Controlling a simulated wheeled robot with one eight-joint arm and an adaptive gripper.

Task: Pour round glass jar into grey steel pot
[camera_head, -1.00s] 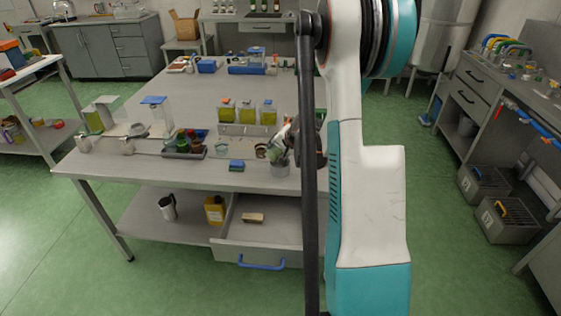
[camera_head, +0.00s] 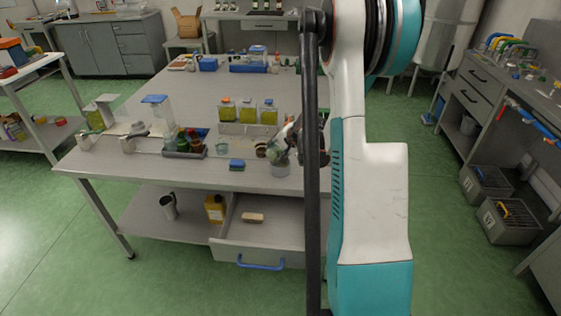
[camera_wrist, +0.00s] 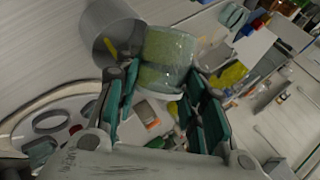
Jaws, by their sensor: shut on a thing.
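The round glass jar (camera_wrist: 168,55) is clear with green contents and sits between the fingertips of my gripper (camera_wrist: 163,88), which is shut on it. In the head view the jar (camera_head: 277,151) is tilted, just over the grey steel pot (camera_head: 280,170) near the table's front edge. In the wrist view the pot (camera_wrist: 96,22) opens right beside the jar, with something yellow visible at its inside. My arm hides much of the gripper in the head view. Whether the contents are flowing out is not clear.
The table (camera_head: 130,172) carries several filled jars (camera_head: 248,112) behind the pot, a dark tray (camera_head: 183,154) with bottles to the left, and a blue sponge (camera_head: 237,165) nearby. An open drawer (camera_head: 262,245) juts out below the front edge.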

